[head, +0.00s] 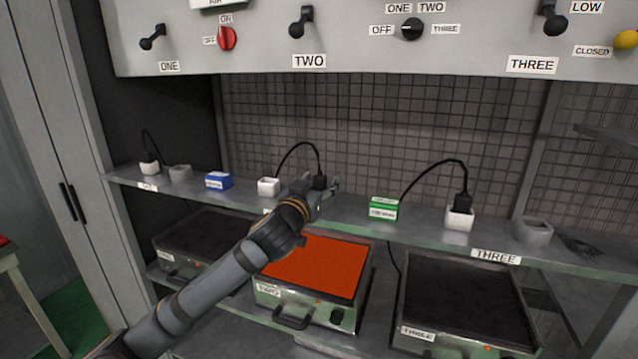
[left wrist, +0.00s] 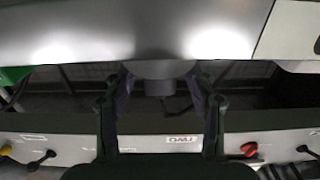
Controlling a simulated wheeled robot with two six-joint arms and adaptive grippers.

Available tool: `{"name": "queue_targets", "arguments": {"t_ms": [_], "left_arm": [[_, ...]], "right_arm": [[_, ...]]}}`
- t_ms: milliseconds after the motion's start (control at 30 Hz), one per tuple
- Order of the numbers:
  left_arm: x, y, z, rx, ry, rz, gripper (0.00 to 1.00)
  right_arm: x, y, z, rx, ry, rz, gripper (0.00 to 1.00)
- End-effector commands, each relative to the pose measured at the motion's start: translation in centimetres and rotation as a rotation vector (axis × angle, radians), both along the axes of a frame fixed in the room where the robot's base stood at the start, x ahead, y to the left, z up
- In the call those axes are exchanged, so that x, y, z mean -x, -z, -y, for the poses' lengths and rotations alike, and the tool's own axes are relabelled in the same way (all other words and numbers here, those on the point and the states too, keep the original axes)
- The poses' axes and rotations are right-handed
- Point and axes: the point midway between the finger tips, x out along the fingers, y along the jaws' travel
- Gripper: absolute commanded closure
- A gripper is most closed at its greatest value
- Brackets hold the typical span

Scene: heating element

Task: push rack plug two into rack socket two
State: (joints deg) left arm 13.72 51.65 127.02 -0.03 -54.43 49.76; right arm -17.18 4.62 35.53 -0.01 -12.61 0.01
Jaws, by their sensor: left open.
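Rack plug two, a black plug (head: 320,182) on a black cable, stands upright at the middle of the shelf, behind my left gripper (head: 322,187). The cable arcs from it to a white block. In the left wrist view, which shows the scene upside down, a grey rounded piece (left wrist: 160,68), apparently rack socket two, meets the shelf with a dark plug-like piece (left wrist: 160,88) on it. My open left gripper (left wrist: 160,100) has a finger on each side. In the head view the arm hides the socket; how deep the plug sits cannot be told. My right gripper is not in view.
The shelf also holds a blue box (head: 218,181), a green box (head: 384,208), white blocks (head: 268,187) and grey sockets (head: 533,231). Below, heating plate two (head: 318,267) glows orange-red; the plates beside it are dark. A control panel (head: 350,50) with knobs hangs above.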

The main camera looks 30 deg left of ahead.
Motion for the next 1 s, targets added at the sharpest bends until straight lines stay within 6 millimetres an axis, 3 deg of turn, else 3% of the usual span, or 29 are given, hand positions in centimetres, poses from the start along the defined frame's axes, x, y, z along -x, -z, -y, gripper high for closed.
{"name": "queue_targets", "arguments": {"t_ms": [167,433,600,1000], "left_arm": [[0.0,-1.0,0.0,0.002,0.0,0.005,0.44],[0.0,-6.8,0.0,0.004,0.0,0.008,0.44],[0.0,-9.3,0.0,0.003,0.0,0.004,0.44],[0.0,-10.0,0.0,0.0,0.0,0.0,0.44]], "right_arm": [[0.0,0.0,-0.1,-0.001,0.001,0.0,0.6],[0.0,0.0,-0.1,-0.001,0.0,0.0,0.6],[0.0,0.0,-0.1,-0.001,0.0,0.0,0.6],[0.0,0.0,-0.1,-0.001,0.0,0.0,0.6]]}}
